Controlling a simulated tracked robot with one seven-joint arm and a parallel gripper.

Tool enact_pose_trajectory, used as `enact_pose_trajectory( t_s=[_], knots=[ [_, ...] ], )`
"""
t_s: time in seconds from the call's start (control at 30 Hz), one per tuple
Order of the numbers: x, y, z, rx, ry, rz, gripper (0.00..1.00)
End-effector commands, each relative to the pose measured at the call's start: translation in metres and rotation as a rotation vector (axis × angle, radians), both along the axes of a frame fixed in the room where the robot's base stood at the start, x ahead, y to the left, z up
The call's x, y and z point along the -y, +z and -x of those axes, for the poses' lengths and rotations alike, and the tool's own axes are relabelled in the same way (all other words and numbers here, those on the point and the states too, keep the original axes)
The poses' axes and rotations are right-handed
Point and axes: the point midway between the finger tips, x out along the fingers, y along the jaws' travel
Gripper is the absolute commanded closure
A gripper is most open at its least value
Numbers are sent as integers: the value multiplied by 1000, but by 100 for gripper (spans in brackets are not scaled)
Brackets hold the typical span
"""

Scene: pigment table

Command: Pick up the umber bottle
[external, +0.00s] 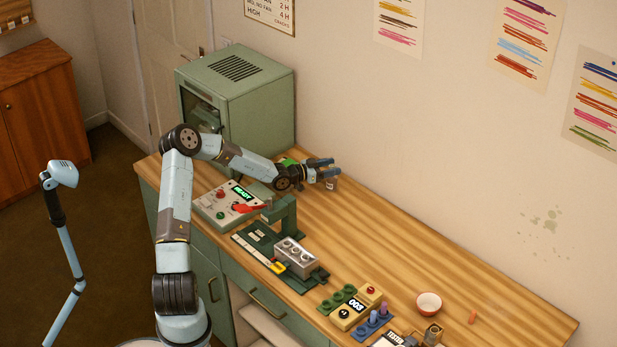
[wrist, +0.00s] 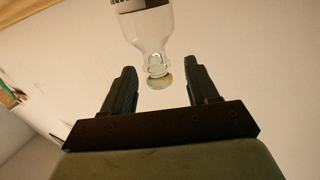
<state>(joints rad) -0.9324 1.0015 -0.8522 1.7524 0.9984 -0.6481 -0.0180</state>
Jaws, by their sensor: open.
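A clear glass bottle (wrist: 152,35) with a dark-marked label shows at the top of the wrist view, neck and stopper pointing toward my gripper. Its far end is cut off by the frame, and I cannot read the label or tell if it is the umber one. My gripper (wrist: 160,74) is open, with the stopper between its fingertips and a visible gap on each side. In the external view, my gripper (external: 325,168) reaches over the back of the table near the wall, with a small labelled bottle (external: 331,184) just below its fingers, partly hidden.
A green cabinet (external: 247,105) stands behind my arm. A control box (external: 222,207), a green press (external: 285,215) with a metal block and a counter device (external: 350,312) line the front edge. A bowl (external: 429,303) is at the right. The table's back right is clear.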

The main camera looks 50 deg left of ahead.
Motion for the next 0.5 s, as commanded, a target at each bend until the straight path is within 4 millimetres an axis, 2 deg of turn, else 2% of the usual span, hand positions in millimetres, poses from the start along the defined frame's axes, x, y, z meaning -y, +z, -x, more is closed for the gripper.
enact_pose_trajectory(
  t_s=[0.2,0.5],
  knots=[
    [10,-1,-23,1,0,0,41],
    [11,-1,-26,0,0,0,41]
  ],
)
